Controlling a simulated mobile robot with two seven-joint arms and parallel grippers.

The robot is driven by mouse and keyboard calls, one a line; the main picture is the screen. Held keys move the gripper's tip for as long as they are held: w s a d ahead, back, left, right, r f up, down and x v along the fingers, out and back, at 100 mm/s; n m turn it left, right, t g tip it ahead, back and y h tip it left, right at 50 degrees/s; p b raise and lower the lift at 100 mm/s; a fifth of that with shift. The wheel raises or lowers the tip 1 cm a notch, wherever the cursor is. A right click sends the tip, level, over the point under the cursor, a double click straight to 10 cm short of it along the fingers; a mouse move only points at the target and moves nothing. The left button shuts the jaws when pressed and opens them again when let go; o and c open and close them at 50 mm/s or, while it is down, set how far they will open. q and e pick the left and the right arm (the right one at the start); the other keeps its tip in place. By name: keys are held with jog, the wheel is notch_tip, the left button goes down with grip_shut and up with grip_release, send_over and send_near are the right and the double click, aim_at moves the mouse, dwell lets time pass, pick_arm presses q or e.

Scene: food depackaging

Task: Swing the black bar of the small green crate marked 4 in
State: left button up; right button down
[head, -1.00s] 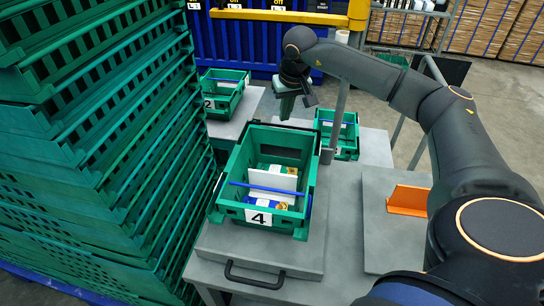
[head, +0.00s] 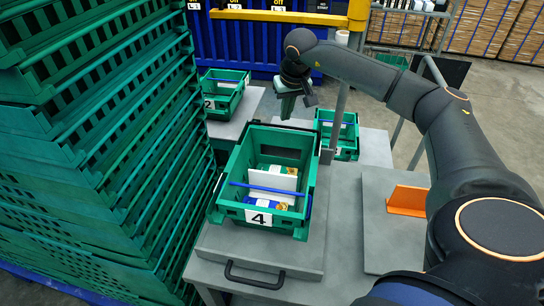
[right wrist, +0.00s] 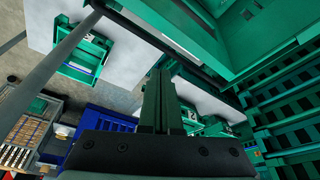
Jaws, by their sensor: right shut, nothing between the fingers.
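The small green crate marked 4 (head: 222,205) stands upright on a grey table, its number label facing me. A white card and some packs lie inside it. A blue bar (head: 262,190) crosses its near part. My right gripper (head: 287,113) is above and beyond the crate's far side, pointing down, shut and empty. Its closed fingers also show in the right wrist view (right wrist: 159,75). My left gripper is out of view.
Tall stacks of green crates (head: 90,130) stand close on the left. Smaller green crates, one marked 2 (head: 222,92) and another (head: 345,135), stand behind. A grey post (head: 340,115) rises right of crate 4.

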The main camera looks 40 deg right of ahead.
jog(key=shift+f, duration=0.45)
jog(key=shift+s+a, duration=0.4)
jog(key=shift+a, duration=0.1)
dwell(0.5)
jog(key=shift+r, duration=0.15)
jog(key=shift+s+a+r+p, duration=0.25)
jog(key=shift+a+r+p, duration=0.1)
jog(key=shift+p, duration=0.15)
jog(key=shift+s+a, duration=0.1)
jog(key=shift+a+r, duration=0.1)
